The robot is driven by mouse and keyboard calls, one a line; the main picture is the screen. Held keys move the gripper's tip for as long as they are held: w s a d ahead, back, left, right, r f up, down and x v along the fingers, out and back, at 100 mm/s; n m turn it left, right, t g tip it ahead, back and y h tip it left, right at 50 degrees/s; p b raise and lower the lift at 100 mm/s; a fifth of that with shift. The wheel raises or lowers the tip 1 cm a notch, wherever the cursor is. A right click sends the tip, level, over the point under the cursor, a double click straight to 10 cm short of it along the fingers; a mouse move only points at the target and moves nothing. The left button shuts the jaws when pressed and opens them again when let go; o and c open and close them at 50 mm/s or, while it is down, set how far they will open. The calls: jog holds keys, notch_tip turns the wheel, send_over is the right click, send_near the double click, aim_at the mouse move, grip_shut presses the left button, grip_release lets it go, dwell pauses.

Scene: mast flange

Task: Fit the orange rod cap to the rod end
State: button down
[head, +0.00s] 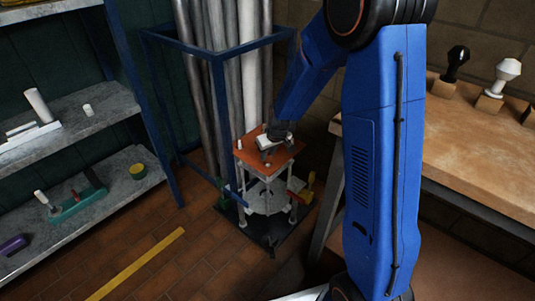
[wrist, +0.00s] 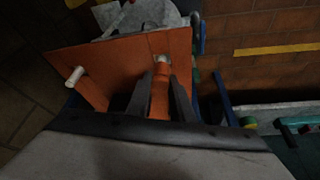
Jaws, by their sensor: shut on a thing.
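The orange rod cap (wrist: 160,95) is between the two dark fingers of my gripper (wrist: 163,92) in the wrist view. My gripper is shut on it. A pale rod end (wrist: 162,59) shows just beyond the cap's far end, in line with it; I cannot tell whether they touch. Another pale rod end (wrist: 75,76) stands up from the orange plate (wrist: 100,52) at the left. In the head view my gripper (head: 277,136) is low over the orange top plate (head: 285,157) of a small stand, and the cap cannot be made out there.
A blue frame (head: 219,95) with tall grey pipes (head: 254,75) stands behind and left of the stand. Grey shelves (head: 85,118) with small parts are at the left. A wooden bench (head: 475,150) with several knobbed pieces is at the right. The tiled floor front left is clear.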

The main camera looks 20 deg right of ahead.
jog(key=shift+f, duration=0.15)
jog(key=c, duration=1.5)
grip_release()
jog(key=v, duration=1.7)
